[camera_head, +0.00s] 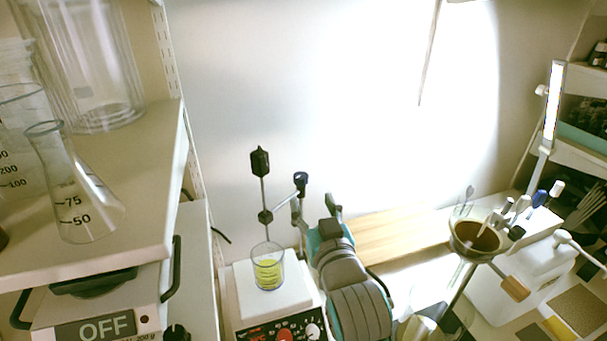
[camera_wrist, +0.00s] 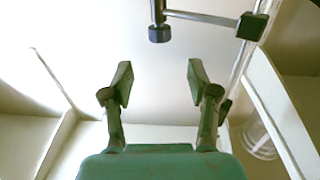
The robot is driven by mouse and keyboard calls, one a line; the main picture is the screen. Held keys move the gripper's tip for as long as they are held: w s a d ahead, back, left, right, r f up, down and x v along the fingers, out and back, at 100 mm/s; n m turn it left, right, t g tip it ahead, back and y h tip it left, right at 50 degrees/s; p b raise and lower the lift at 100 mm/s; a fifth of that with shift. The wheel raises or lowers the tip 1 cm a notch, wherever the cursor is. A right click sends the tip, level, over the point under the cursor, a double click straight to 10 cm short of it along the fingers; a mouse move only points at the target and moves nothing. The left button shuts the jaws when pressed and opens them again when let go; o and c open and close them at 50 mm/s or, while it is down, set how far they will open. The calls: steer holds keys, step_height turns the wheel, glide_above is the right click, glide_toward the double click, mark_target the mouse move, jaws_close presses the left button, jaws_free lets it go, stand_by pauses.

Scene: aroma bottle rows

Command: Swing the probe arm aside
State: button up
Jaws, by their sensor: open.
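The probe arm (camera_head: 285,203) is a thin metal rod clamped to an upright black-topped post (camera_head: 264,190) behind the hotplate stirrer (camera_head: 245,297). It points to the right of the post and ends in a dark knob (camera_head: 300,180). In the wrist view the probe arm (camera_wrist: 200,17) lies across the top, its dark end just beyond my fingertips. A beaker (camera_head: 268,268) of yellow-green liquid stands on the stirrer plate. My gripper (camera_head: 315,205) is open and empty close to the probe arm; its two spread fingers show in the wrist view (camera_wrist: 160,78), apart from the rod.
A shelf (camera_head: 140,190) with a flask (camera_head: 72,195) and large glassware is at the left, above a balance (camera_head: 105,318) reading OFF. A funnel (camera_head: 478,240) of brown matter and a white pump bottle stand at the right. A wooden board (camera_head: 395,235) lies behind my arm.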

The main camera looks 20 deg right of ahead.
mark_target(303, 180)
steer(key=w, duration=0.7)
steer(key=w+d, duration=0.1)
steer(key=w, duration=0.2)
steer(key=shift+w, duration=0.35)
steer(key=shift+c, duration=0.3)
jaws_close()
